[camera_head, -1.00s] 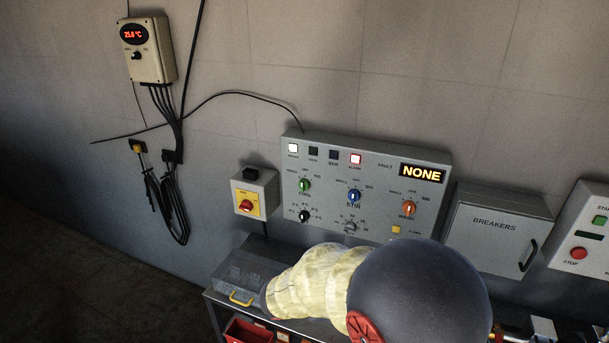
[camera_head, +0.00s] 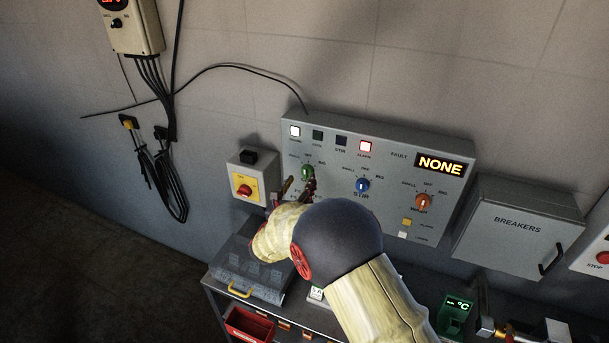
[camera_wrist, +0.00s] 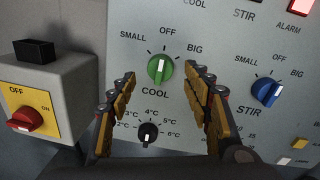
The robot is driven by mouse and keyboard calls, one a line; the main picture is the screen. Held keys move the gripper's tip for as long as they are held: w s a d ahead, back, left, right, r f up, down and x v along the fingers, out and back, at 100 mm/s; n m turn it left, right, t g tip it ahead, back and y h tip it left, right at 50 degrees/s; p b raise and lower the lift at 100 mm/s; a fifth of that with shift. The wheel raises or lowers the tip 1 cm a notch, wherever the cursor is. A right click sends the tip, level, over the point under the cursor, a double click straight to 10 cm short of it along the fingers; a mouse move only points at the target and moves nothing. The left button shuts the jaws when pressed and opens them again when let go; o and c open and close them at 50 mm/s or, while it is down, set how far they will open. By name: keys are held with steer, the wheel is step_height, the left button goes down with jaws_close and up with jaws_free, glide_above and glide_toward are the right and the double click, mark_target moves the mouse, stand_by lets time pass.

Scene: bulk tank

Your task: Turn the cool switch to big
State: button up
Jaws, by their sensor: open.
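The green cool knob (camera_wrist: 160,69) is on the grey control panel, with SMALL, OFF and BIG marked around it. Its white pointer is roughly upright, at OFF. In the head view the cool knob (camera_head: 307,172) shows at the panel's left side. My gripper (camera_wrist: 161,77) is open, with one finger on each side below the knob in the wrist view. The fingers appear apart from the knob; their exact distance from the panel is hard to tell. In the head view my gripper (camera_head: 299,188) is just below the knob, partly hidden by my arm.
A black temperature knob (camera_wrist: 148,134) sits below, between the fingers in view. The blue stir knob (camera_wrist: 267,92) is to the right. A box with a red switch (camera_wrist: 25,119) stands left. The orange wash knob (camera_head: 423,202) and breakers box (camera_head: 519,227) are farther right.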

mark_target(305, 174)
steer(key=shift+x, duration=2.1)
steer(key=c, duration=1.1)
steer(key=shift+c, duration=0.3)
